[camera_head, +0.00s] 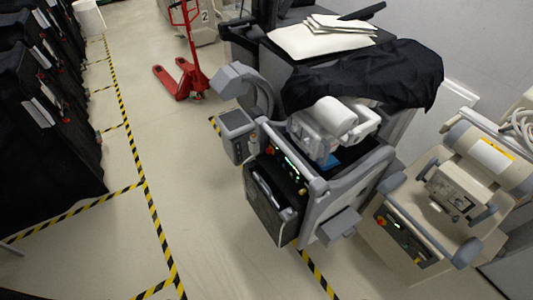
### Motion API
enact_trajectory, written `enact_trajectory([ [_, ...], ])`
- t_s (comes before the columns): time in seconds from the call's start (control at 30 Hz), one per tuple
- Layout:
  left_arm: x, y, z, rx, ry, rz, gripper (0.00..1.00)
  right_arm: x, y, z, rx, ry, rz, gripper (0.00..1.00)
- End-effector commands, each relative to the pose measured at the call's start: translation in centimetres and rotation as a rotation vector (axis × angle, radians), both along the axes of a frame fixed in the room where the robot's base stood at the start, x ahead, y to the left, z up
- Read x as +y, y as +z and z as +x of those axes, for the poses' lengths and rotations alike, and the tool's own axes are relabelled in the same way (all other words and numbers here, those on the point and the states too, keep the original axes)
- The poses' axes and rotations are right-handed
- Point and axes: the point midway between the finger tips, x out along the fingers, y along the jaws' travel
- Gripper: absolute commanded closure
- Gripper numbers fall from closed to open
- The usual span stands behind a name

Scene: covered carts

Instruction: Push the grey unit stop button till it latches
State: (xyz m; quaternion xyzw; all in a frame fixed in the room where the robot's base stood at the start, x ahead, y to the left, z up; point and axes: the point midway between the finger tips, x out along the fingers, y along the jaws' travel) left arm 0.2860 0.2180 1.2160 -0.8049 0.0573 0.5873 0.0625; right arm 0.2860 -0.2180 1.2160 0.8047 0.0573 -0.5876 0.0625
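The grey unit (318,190) is a wheeled cart with a grey frame, standing right of the middle in the head view. A dark control panel with small green lights (290,163) lies along its near left side. A small red button (268,150) sits at the upper left end of this panel and appears to be the stop button. It is too small to tell whether it is pressed in. A smaller orange-red spot (302,191) shows at the panel's other end. Neither of my grippers is in view.
A beige unit (450,200) with its own red button (380,221) stands close on the right. Black cloth (370,75) covers equipment behind the grey unit. A red pallet jack (187,75) stands farther back. Dark covered carts (45,130) line the left. The floor between is clear.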

Motion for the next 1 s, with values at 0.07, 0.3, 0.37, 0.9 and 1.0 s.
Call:
enact_trajectory([
  [0.07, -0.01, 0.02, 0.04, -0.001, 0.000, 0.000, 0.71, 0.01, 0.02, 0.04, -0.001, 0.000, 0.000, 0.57],
  [0.3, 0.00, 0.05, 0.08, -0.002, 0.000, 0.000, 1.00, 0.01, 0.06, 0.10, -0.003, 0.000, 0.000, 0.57],
  [0.37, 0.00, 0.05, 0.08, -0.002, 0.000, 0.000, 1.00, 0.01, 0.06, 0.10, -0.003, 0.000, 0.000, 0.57],
  [0.9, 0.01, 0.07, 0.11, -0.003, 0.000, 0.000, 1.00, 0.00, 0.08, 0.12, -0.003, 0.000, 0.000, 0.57],
  [1.0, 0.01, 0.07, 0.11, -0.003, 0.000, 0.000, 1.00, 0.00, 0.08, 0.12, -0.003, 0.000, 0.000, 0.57],
])
